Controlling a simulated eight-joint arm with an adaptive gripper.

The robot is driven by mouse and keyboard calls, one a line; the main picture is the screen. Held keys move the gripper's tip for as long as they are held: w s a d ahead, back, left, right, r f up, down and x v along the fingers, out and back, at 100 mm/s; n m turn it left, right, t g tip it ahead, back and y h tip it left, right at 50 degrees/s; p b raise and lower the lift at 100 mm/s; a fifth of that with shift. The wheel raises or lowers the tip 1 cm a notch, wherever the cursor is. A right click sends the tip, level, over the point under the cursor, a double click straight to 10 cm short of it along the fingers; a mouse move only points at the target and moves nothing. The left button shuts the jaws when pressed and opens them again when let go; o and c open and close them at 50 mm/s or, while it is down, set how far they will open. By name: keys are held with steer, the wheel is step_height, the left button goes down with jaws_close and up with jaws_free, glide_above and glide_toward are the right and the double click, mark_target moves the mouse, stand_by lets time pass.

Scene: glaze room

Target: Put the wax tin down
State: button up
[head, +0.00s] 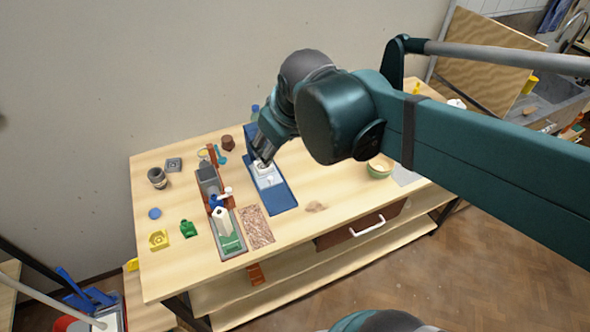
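My gripper (265,158) points down over the blue tray (284,199) in the middle of the table. A small whitish round thing (261,167) shows right at the fingertips, above or on the tray's pale inside. It may be the wax tin, but it is too small to be sure. I cannot tell whether the fingers grip it or whether it rests on the tray. The fingers and wrist hide part of it and the tray's far end.
A green bowl (380,166) stands to the right. Loose pieces, including a green one (188,228) and a yellow one (159,239), lie left. The table's front right is mostly clear.

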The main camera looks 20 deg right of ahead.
steer(key=s+d+f+m+t, duration=0.1)
steer(key=s+f+m, duration=0.2)
steer(key=s, duration=0.4)
steer(key=shift+s+d+f+m, duration=0.15)
steer(key=shift+s+d+m, duration=0.1)
steer(key=shift+s+m, duration=0.15)
